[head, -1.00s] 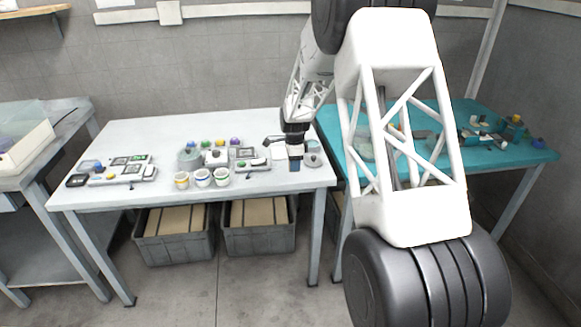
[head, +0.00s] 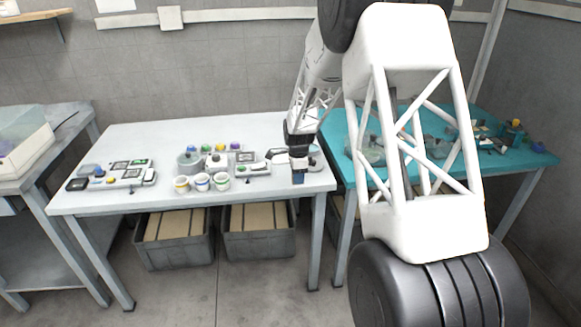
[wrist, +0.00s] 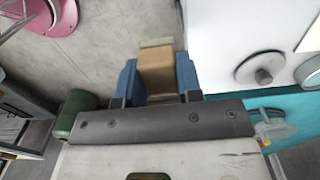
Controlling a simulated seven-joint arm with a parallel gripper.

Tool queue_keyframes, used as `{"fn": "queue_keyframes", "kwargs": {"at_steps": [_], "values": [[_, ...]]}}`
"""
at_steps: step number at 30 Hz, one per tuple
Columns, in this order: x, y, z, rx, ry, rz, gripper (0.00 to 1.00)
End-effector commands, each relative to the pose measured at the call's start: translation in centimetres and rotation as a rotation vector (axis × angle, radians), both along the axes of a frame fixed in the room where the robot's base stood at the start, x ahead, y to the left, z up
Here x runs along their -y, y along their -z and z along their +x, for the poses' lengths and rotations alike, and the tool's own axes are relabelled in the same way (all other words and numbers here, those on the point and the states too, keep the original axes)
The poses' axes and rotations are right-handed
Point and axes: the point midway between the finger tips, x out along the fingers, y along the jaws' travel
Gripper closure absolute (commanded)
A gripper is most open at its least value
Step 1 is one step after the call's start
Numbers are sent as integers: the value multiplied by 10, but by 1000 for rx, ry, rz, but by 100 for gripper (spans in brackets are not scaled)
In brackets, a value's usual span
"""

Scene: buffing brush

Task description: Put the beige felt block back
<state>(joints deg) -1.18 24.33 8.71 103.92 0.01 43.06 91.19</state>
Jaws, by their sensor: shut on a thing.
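My gripper (wrist: 158,76) is shut on the beige felt block (wrist: 158,70), with one blue finger on each side of it in the wrist view. The block's outer end shows between the fingers, with a paler strip along its far edge. In the wrist view the block is seen against the grey floor, just beside the white table's edge. In the head view my gripper (head: 298,173) is at the right front part of the white table (head: 130,195). The block cannot be made out there. I cannot tell its height.
A round grey piece with a knob (wrist: 262,76) sits on the white table near the gripper. A teal table (head: 350,175) adjoins at right.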

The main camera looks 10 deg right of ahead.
Motion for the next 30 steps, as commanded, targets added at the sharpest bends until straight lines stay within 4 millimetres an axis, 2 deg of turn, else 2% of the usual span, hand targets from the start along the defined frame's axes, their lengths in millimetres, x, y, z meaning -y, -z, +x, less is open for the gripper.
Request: {"fn": "queue_keyframes", "kwargs": {"at_steps": [30], "values": [[-2,12,117,0,0,0,95]]}}
